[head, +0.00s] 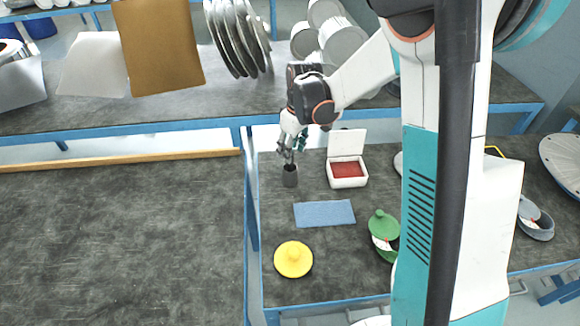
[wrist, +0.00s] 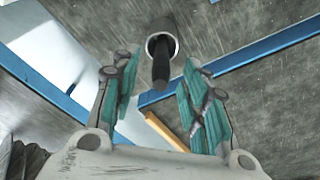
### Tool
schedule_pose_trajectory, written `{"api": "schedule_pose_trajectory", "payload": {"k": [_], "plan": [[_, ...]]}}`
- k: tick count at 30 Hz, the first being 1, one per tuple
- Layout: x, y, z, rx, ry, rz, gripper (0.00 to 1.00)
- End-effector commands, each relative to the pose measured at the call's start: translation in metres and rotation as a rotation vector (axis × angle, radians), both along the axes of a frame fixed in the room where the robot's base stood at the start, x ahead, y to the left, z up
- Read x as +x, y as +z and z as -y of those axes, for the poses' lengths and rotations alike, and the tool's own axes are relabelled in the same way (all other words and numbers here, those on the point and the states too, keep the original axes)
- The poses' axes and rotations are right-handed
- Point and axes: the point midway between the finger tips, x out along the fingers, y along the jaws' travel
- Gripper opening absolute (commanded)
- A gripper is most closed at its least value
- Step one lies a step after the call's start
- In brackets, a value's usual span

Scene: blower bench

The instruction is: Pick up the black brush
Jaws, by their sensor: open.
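The black brush (wrist: 161,70) shows in the wrist view as a dark handle standing out of a small grey cup (wrist: 151,45). The rest of the brush is hidden inside the cup. In the head view the dark grey cup (head: 290,178) stands on the bench near its back left corner. My gripper (head: 287,153) is just above the cup, pointing down, and hides most of the handle there. In the wrist view my gripper (wrist: 163,88) is open, with its teal-padded fingers apart. The handle's end shows between the fingertips, with gaps on both sides.
A white box (head: 347,182) with a raised lid and red inside stands right of the cup. A blue cloth (head: 324,214), a yellow lid (head: 293,259) and a green lidded pot (head: 384,224) are nearer. A blue-edged shelf bench (head: 180,126) runs behind.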

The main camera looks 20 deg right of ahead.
Motion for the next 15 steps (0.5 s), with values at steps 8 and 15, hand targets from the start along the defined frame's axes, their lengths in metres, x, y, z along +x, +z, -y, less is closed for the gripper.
{"api": "schedule_pose_trajectory", "payload": {"k": [8,15], "plan": [[0.003,-0.041,-0.003,0.0,0.0,0.0,0.41],[0.004,-0.042,-0.004,0.0,0.0,0.0,0.41]]}}
